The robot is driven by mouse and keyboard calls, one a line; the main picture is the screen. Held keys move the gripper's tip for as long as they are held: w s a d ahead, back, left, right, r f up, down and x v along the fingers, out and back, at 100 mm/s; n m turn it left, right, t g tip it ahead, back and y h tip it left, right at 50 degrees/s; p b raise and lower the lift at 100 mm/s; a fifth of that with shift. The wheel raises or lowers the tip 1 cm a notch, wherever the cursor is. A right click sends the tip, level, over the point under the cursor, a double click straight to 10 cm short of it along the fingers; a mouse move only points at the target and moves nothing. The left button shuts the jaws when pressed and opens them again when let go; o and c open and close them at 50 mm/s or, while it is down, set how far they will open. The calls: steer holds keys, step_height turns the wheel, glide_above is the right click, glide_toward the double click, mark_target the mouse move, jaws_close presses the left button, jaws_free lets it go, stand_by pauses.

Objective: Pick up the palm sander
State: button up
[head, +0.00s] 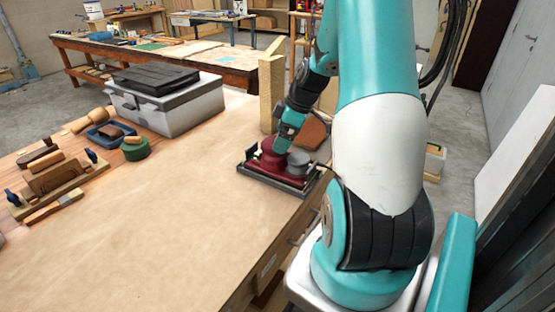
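The palm sander (268,163) has a dark red body with a grey round part on its right and a flat dark base. It sits near the right edge of the workbench in the head view.
Wooden blocks (272,92) stand just behind the sander, with a brown piece (312,134) beside them. A grey toolbox (170,105) sits farther back left. Hand tools and a green round item (135,149) lie at the left. The front of the workbench (165,225) is clear.

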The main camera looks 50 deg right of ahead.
mark_target(284, 158)
steer(key=p+x, duration=0.1)
steer(key=x, duration=0.3)
steer(key=shift+s+a+f, duration=0.1)
steer(key=shift+f, duration=0.15)
steer(key=c, duration=0.9)
steer(key=shift+c, duration=0.9)
steer(key=shift+r, duration=0.1)
